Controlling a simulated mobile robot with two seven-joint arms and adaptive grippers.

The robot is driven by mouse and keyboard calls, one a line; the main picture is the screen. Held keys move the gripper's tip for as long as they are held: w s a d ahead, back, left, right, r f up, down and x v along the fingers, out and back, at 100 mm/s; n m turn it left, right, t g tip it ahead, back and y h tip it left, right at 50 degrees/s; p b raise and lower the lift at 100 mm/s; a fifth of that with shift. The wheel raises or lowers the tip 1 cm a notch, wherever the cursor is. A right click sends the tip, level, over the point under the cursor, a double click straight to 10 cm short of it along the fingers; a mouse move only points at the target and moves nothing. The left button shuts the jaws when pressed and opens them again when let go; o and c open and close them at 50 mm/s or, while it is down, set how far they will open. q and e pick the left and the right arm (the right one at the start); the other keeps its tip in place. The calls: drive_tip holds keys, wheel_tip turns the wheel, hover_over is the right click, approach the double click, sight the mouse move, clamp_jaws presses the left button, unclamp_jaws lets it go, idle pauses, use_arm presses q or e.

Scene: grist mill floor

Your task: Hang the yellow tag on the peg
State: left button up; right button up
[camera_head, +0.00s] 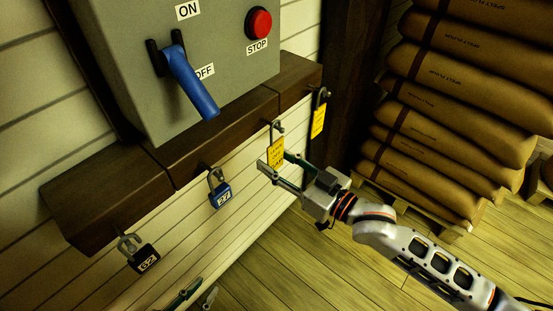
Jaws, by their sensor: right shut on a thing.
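A yellow tag (276,149) with dark print is at the fingertips of my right gripper (276,164), which is shut on it. The tag is upright, just below a peg (277,127) on the dark wooden rail. Whether its top is over the peg or only in front of it, I cannot tell. A second yellow tag (318,121) hangs from the peg (322,97) further right. My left gripper (204,288) shows only its fingertips at the bottom edge; they are apart, with nothing seen between them.
A blue padlock (220,195) and a black padlock (143,256) hang from the rail (110,195) to the left. Above is a grey switch box (225,70) with a blue lever (190,84) and red button (259,23). Stacked brown sacks (450,110) stand right.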

drive_tip(key=shift+f, duration=0.1)
drive_tip(key=o, duration=1.1)
